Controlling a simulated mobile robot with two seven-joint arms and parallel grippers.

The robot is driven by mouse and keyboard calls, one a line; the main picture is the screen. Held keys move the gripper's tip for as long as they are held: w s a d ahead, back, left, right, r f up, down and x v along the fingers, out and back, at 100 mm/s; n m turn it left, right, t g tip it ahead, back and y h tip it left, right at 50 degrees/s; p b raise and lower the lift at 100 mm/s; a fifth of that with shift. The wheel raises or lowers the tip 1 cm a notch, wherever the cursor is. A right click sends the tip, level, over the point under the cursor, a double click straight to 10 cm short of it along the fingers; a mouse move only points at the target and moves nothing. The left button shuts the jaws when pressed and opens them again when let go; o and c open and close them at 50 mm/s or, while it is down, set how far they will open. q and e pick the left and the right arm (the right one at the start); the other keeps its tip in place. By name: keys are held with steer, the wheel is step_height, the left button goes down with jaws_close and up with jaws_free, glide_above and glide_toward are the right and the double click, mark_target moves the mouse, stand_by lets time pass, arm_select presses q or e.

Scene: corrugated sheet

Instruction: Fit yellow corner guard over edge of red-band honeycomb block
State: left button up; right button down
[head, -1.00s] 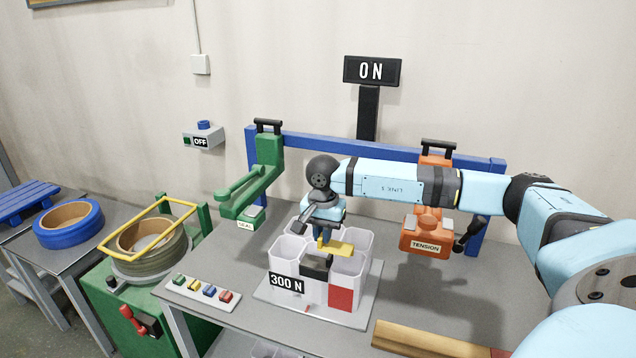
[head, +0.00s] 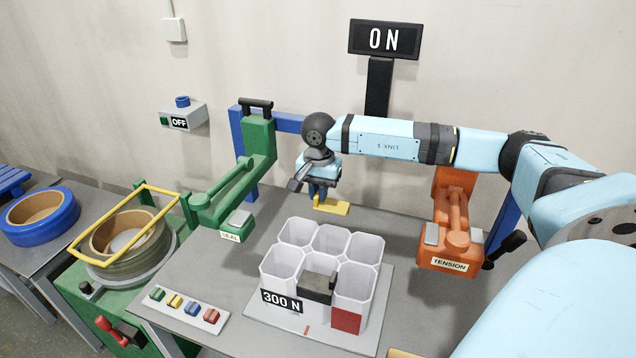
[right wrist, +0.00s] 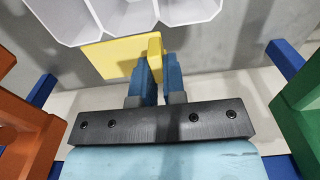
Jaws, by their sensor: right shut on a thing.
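The yellow corner guard (head: 336,208) is an L-shaped piece held by my right gripper (head: 319,196). The fingers are shut on one flange. In the right wrist view the guard (right wrist: 108,57) sticks out to the left of the fingers (right wrist: 152,72), with the pale honeycomb cells (right wrist: 130,14) just beyond it. The honeycomb block (head: 283,262) stands on a grey plate, with a red band (head: 346,321) on its front right cell. In the head view the guard shows past the block's far rim, apart from it. My left gripper is not in view.
A green sealer arm (head: 232,192) stands to the left of the block and an orange tension unit (head: 451,235) to the right. A strip of coloured buttons (head: 187,309) lies at the front left. A dark bracket (head: 318,287) sits at the block's front.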

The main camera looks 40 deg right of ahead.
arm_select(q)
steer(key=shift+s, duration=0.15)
arm_select(e)
steer(key=shift+r, duration=0.1)
steer(key=shift+a, duration=0.1)
steer(key=b, duration=0.5)
glide_above(319, 225)
step_height(319, 225, down, 6)
steer(key=shift+f, duration=0.1)
steer(key=shift+f+b, duration=0.3)
steer(key=shift+f, duration=0.25)
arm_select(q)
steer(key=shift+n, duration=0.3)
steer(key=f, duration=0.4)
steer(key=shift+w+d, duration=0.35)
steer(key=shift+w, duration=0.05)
arm_select(e)
steer(key=shift+f, duration=0.25)
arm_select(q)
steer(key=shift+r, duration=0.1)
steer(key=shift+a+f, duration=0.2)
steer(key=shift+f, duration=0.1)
